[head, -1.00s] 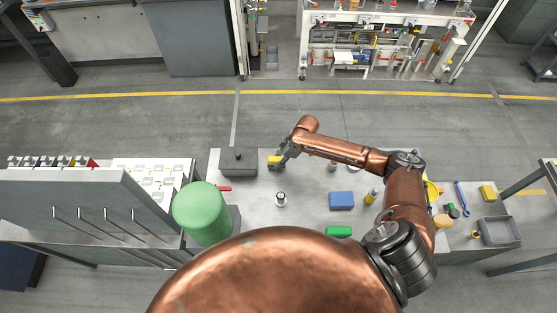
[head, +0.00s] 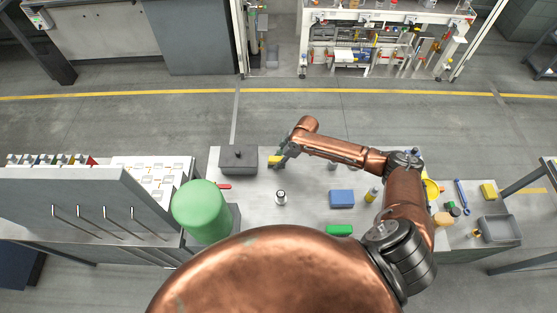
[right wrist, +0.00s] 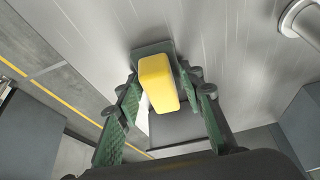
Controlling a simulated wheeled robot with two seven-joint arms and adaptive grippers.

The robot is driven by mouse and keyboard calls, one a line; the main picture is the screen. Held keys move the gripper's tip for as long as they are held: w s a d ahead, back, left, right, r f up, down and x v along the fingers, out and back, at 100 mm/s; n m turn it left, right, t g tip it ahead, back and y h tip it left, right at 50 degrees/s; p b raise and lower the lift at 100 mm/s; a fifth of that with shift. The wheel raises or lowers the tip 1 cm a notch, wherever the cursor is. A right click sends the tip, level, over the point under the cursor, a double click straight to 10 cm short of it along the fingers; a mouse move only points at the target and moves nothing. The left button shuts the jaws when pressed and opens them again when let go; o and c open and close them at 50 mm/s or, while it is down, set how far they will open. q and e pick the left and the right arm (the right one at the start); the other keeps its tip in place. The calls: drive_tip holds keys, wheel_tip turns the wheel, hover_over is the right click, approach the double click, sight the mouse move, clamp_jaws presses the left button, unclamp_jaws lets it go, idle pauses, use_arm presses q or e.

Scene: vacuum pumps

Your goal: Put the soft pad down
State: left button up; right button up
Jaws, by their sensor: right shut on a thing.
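The soft pad, a yellow block (head: 274,160), is at my right gripper (head: 279,159) near the far edge of the grey table (head: 240,200), just right of the dark grey box. In the right wrist view the yellow pad (right wrist: 158,82) sits between the green-lined fingers of the right gripper (right wrist: 168,85), which is shut on it. The head view is too small to tell whether the pad touches the table. My left gripper is not in view.
The dark grey box (head: 238,159) stands left of the pad. A small bottle (head: 281,197), a blue block (head: 342,198), a green block (head: 339,230) and a large green cylinder (head: 201,210) stand nearer.

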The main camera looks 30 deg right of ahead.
drive_tip(key=o, duration=1.3)
drive_tip(key=v, duration=1.2)
drive_tip(key=shift+c, duration=0.7)
clamp_jaws()
idle(0.3)
drive_tip(key=shift+f, duration=0.1)
